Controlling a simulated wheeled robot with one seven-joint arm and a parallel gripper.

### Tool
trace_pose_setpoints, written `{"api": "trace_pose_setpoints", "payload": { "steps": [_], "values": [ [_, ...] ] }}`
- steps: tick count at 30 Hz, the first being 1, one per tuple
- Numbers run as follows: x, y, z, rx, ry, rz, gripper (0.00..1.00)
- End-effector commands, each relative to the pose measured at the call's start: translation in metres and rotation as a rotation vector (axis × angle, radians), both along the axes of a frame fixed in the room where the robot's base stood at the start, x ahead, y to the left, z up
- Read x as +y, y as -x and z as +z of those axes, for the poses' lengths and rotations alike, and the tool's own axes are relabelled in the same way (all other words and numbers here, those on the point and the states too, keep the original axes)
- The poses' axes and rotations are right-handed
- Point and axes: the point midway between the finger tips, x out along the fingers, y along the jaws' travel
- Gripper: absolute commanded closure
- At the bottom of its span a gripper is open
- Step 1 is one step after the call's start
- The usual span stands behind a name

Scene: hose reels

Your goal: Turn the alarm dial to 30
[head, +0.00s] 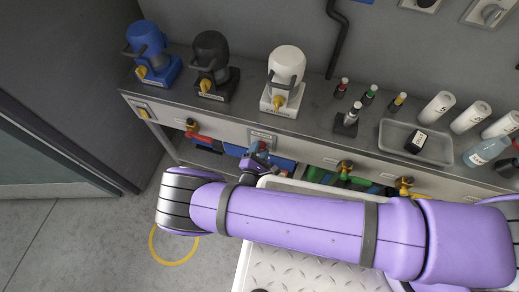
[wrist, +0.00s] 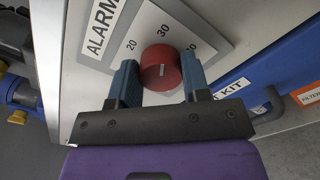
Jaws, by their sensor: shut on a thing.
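The alarm dial (wrist: 160,70) is a round red knob with a short white mark on its face, on a pale plate (wrist: 205,22) in the wrist view. The plate carries the label ALARM (wrist: 101,25) and the numbers 20 and 30, with a further number partly hidden by a finger. My gripper (wrist: 157,82) has its blue fingers on either side of the dial, shut on it. I cannot tell exactly which number the mark points to. In the head view my gripper (head: 258,154) is at the bench front, and the dial is mostly hidden there.
The bench top (head: 235,112) carries blue (head: 147,38), black (head: 211,50) and white (head: 287,64) machines, several small bottles, and a grey tray (head: 437,155). Valves with red (head: 197,135) and yellow handles stick out from the front panel. A blue bin (wrist: 235,90) sits below the dial.

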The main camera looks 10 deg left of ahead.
Motion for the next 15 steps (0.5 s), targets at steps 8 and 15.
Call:
{"api": "trace_pose_setpoints", "payload": {
  "steps": [8, 15],
  "values": [
    [0.0003, 0.0009, -0.0006, 0.002, 0.001, 0.001, 0.45],
    [0.0001, 0.0004, -0.0004, 0.001, 0.001, 0.001, 0.31]
  ]
}}
